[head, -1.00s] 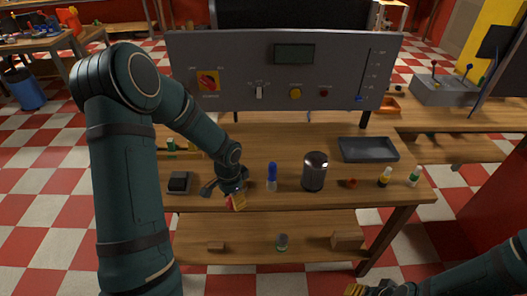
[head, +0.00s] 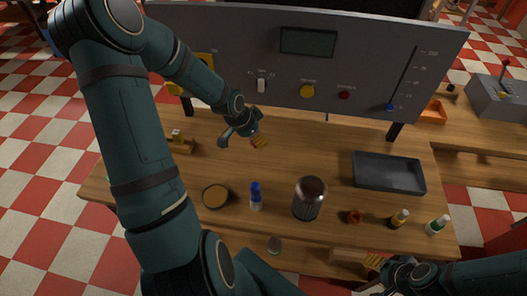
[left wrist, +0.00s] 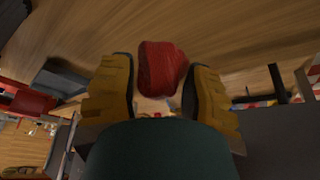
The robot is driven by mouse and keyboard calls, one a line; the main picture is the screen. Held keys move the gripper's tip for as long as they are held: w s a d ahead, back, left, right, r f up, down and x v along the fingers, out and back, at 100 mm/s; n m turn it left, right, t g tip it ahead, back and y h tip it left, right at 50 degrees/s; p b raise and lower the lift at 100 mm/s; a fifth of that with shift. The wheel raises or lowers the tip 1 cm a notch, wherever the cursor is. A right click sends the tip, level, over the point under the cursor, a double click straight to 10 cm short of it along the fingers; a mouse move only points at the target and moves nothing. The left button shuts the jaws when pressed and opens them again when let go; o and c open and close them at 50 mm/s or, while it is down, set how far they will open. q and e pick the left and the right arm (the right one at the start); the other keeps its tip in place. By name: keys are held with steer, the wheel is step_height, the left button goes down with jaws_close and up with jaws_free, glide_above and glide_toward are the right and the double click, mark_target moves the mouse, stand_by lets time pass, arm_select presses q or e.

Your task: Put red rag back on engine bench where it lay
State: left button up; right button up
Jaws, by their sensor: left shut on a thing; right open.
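The red rag (left wrist: 160,68) shows as a crumpled bundle between the two yellow fingers of my left gripper (left wrist: 162,90) in the left wrist view. My left gripper is shut on it. In the head view the left gripper (head: 258,142) is over the back part of the wooden engine bench (head: 300,150), below the grey panel; the rag cannot be made out there. I cannot tell the rag's exact height above the wood. My right gripper (head: 378,263) is open and empty at the lower edge of the head view, in front of the bench.
A round dish (head: 215,195), a blue-capped bottle (head: 256,195), a dark jar (head: 309,198), a small red thing (head: 354,216), and two small bottles (head: 399,218) stand along the front. A grey tray (head: 389,173) lies right. The control panel (head: 310,70) rises behind. Mid-bench is clear.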

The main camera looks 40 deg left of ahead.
arm_select(q)
glide_above(259, 159)
steer(key=s, duration=0.1)
step_height(259, 159, down, 5)
steer(key=shift+s+a+r+b, duration=0.1)
steer(key=shift+a+b, duration=0.05)
steer(key=shift+b, duration=0.3)
steer(key=shift+f+b, duration=0.3)
steer(key=shift+f, duration=2.05)
steer(key=shift+c, duration=0.3)
steer(key=shift+r, duration=0.1)
steer(key=o, duration=1)
steer(key=shift+o, duration=0.2)
steer(key=p+v, duration=0.3)
steer(key=v, duration=0.9)
steer(key=shift+a, duration=0.15)
